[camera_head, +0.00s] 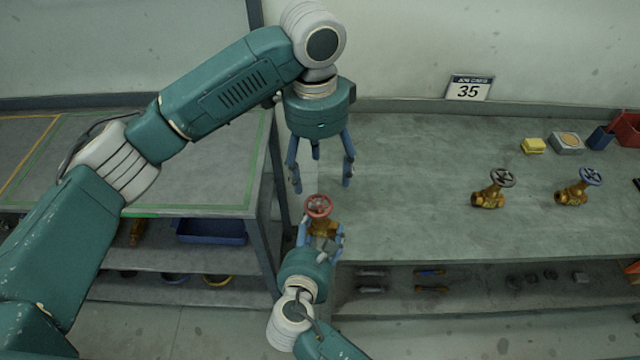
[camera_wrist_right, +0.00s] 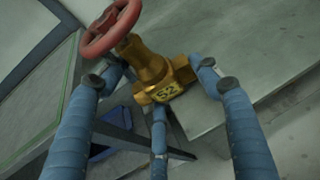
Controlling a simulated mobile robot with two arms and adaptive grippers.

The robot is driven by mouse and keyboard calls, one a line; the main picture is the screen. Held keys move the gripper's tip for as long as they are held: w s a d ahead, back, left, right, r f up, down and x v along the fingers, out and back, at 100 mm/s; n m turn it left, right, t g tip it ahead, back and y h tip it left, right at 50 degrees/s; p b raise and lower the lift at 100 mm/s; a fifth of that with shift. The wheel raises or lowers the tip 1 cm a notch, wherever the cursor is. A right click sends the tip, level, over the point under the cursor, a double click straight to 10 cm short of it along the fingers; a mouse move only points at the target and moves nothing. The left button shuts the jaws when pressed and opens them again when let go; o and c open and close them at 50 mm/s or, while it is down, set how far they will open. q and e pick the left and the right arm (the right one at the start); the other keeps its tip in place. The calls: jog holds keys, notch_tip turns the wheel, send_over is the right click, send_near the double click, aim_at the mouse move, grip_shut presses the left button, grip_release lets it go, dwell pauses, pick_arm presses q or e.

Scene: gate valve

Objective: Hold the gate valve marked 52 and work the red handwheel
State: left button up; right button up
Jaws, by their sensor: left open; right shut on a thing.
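The brass gate valve (camera_head: 325,229) with its red handwheel (camera_head: 318,206) is held in my right gripper (camera_head: 321,242), above the gap by the bench's left end. In the right wrist view the valve body (camera_wrist_right: 150,68) shows the number 52 on its side, and the red handwheel (camera_wrist_right: 110,28) is at the upper left. The blue fingers of my right gripper (camera_wrist_right: 160,85) are around the body. My left gripper (camera_head: 320,182) is open and empty, pointing down above the red handwheel and apart from it.
Two other brass valves stand on the grey bench (camera_head: 420,180), one with a dark wheel (camera_head: 490,190) and one with a blue wheel (camera_head: 575,189). A yellow block (camera_head: 533,146) and a red bin (camera_head: 627,129) are at the back right.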

aim_at(319, 202)
pick_arm(q)
notch_tip(319, 202, up, 2)
jog(key=shift+r, duration=0.1)
dwell(0.4)
jog(key=f+n, duration=0.3)
jog(key=f, duration=0.1)
jog(key=f+n, duration=0.8)
jog(key=shift+w+a+f, duration=0.1)
jog(key=shift+w+a, duration=0.05)
jog(key=shift+w, duration=0.15)
jog(key=c, duration=1.1)
